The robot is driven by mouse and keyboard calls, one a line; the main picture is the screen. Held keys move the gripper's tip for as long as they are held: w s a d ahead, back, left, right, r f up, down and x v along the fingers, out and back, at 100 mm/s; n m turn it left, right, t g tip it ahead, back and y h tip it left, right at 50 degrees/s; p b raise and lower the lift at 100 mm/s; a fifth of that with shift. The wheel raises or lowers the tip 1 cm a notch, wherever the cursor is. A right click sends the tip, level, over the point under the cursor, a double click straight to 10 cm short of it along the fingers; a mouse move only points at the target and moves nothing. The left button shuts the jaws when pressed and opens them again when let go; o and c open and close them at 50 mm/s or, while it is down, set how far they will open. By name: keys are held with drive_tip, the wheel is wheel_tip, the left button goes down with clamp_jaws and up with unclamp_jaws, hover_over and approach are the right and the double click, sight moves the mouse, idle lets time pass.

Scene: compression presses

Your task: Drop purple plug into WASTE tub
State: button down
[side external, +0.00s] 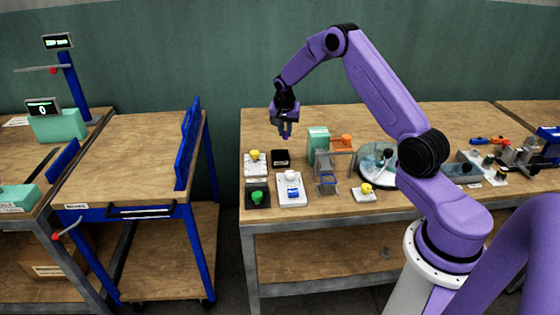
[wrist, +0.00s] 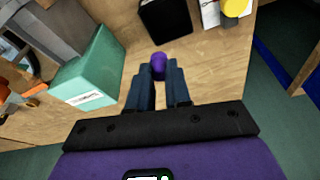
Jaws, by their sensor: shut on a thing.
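My gripper (side external: 286,133) is raised above the back part of the workbench, fingers pointing down. In the wrist view its dark fingers (wrist: 159,76) are shut on the purple plug (wrist: 158,62), whose rounded top shows between the fingertips. In the side view the plug is too small to tell from the fingers. A black square box (side external: 281,157) stands on the bench below and in front of the gripper; it also shows in the wrist view (wrist: 166,22). A teal box (side external: 318,140) with a white label (wrist: 90,98) stands to its right. No WASTE lettering is readable.
Yellow (side external: 254,155) and green (side external: 257,196) knobbed pieces and a white tray (side external: 292,203) lie near the black box. A small metal frame (side external: 328,184) and a round clear dish (side external: 372,160) stand farther right. The bench (side external: 262,120) behind is clear.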

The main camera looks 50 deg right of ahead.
drive_tip(key=shift+w+f, duration=0.45)
drive_tip(key=shift+f, duration=2.95)
drive_tip(key=c, duration=1)
unclamp_jaws()
drive_tip(key=v, duration=1.7)
drive_tip(key=shift+s+r, duration=0.1)
drive_tip(key=shift+r, duration=0.1)
